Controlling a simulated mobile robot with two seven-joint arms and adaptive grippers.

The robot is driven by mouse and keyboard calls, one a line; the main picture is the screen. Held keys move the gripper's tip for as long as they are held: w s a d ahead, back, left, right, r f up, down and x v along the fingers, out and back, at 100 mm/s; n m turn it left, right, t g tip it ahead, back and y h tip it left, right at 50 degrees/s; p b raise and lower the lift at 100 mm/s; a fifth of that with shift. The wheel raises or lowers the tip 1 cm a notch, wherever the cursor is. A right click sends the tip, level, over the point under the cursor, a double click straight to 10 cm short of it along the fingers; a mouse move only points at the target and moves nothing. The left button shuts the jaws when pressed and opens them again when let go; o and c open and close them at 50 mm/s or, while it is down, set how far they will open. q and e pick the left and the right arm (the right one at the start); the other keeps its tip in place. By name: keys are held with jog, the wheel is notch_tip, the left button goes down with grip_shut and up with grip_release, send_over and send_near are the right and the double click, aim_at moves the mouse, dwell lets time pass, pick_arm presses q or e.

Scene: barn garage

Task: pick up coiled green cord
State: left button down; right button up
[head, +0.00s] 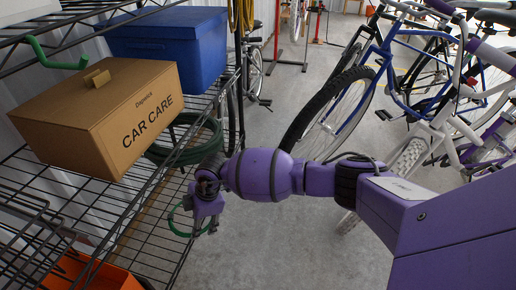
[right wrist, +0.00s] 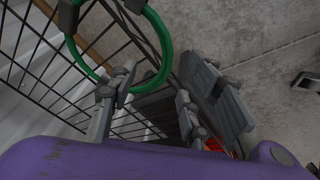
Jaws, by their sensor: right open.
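A bright green ring of cord (head: 172,222) shows beside my right gripper (head: 207,212) at the edge of the wire shelf, partly hidden by the gripper. In the right wrist view this green cord (right wrist: 167,62) is a large loop in front of the shelf wires. My right gripper (right wrist: 165,90) is open there, with one finger overlapping the loop in the picture and the other apart on the right. I cannot tell whether it touches the cord. A darker green coil (head: 205,150) lies on the shelf behind the cardboard box. My left gripper is out of view.
A cardboard box marked CAR CARE (head: 95,120) and a blue bin (head: 180,45) stand on the wire shelf (head: 130,215). An orange container (head: 95,272) sits below. Several bicycles (head: 400,60) stand at right; bare concrete floor lies between.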

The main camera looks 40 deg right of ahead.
jog(key=b+x, duration=0.1)
jog(key=x, duration=0.2)
jog(key=shift+w+a+f, duration=0.1)
jog(key=shift+w+a, duration=0.05)
grip_shut()
